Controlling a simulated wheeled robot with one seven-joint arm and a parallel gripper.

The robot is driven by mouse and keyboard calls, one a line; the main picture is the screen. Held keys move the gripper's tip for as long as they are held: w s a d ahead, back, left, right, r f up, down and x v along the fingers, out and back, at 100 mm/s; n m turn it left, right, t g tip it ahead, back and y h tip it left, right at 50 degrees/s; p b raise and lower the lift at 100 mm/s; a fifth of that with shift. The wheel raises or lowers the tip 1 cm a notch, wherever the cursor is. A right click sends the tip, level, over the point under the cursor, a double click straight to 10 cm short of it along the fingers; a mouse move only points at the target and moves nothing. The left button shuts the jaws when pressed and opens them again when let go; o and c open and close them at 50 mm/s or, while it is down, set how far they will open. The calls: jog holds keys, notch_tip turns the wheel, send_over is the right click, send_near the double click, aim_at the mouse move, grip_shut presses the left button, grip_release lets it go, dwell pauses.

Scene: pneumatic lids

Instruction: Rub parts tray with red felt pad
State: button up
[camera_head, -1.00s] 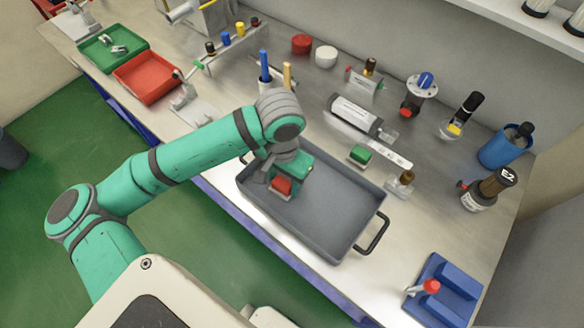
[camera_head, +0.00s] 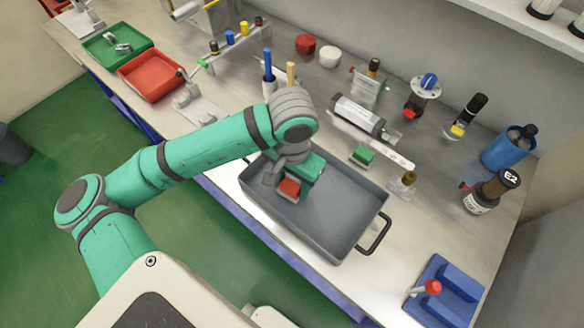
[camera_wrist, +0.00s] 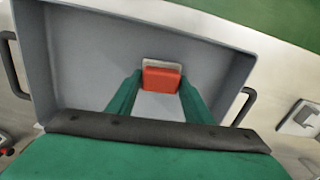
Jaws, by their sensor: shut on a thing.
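The parts tray (camera_head: 338,222) is a grey rectangular tray with dark handles on the bench. It also fills much of the wrist view (camera_wrist: 75,70). The red felt pad (camera_head: 289,188) is a red block with a pale backing, inside the tray's outline near its left part. In the wrist view the red pad (camera_wrist: 161,79) sits between the two green fingers. My gripper (camera_head: 296,182) is shut on it, over the tray floor. I cannot tell whether the pad touches the floor.
A green pad (camera_head: 362,155) lies on the bench behind the tray. A labelled cylinder (camera_head: 358,115) lies farther back. A blue holder (camera_head: 445,290) is at the front right.

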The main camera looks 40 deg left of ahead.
aim_at(293, 183)
jog(key=shift+r, duration=3.35)
jog(key=shift+w, duration=0.1)
